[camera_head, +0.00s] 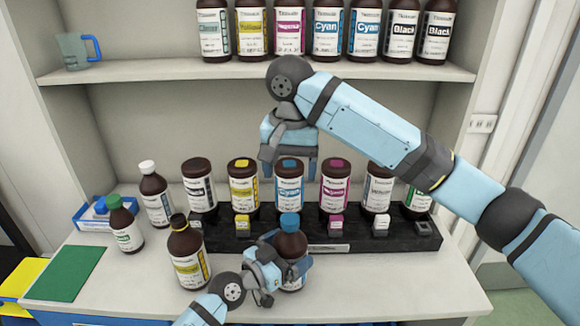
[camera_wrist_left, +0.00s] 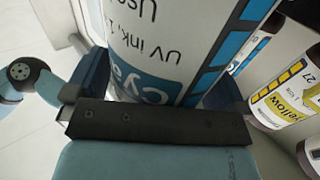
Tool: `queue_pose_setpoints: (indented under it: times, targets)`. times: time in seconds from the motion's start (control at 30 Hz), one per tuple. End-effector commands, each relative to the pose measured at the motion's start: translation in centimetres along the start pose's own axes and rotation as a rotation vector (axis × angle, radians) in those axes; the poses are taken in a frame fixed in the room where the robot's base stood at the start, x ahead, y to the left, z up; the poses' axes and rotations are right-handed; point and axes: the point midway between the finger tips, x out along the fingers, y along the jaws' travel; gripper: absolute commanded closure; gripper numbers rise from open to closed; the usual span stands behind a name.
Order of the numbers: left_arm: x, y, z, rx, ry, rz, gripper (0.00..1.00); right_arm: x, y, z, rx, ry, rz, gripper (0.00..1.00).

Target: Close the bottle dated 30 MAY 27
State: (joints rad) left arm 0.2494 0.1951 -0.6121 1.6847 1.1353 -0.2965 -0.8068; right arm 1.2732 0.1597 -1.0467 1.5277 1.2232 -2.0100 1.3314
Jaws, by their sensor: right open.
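A brown bottle with a blue cap (camera_head: 290,221) stands at the front of the counter. Its label reads Cyan in the left wrist view (camera_wrist_left: 150,60). My left gripper (camera_head: 280,275) has its fingers on both sides of this bottle and appears shut on it. A brown bottle with a yellow label (camera_head: 188,262) and a dark top stands to its left; part of it shows in the left wrist view (camera_wrist_left: 290,98), with "27" on the label. I cannot read any full date. My right gripper (camera_head: 288,165) is open and empty, pointing down above the rack.
A black rack (camera_head: 325,248) holds a row of brown bottles behind. A green-capped bottle (camera_head: 126,230) and a white-capped bottle (camera_head: 156,198) stand at left. A green mat (camera_head: 65,273) lies front left. The shelf (camera_head: 180,70) above holds more bottles and a jug (camera_head: 75,50). The counter's front right is clear.

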Motion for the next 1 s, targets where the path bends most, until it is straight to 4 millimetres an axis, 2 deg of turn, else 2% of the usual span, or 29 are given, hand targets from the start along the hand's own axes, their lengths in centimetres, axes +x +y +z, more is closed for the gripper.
queue_pose_setpoints:
  times: [0.23, 0.37, 0.8, 1.0]
  targets:
    - [-0.2, 0.0, 0.0, 0.0, 0.0, 0.0, 0.0, 0.0, 0.0, 0.0, 0.0, 0.0, 0.0, 0.26]
    - [-1.4, -0.1, 0.1, 0.002, -0.002, -0.001, 0.0, 0.2, 0.0, 0.0, 0.0, 0.0, 0.0, 0.26]
    - [-10.9, 0.0, 0.2, 0.003, -0.003, 0.0, 0.0, 1.3, 0.0, 0.0, 0.0, 0.0, 0.0, 0.26]
    - [-13.2, 0.0, 0.1, 0.001, -0.001, 0.0, 0.0, 1.6, 0.0, 0.0, 0.0, 0.0, 0.0, 0.26]
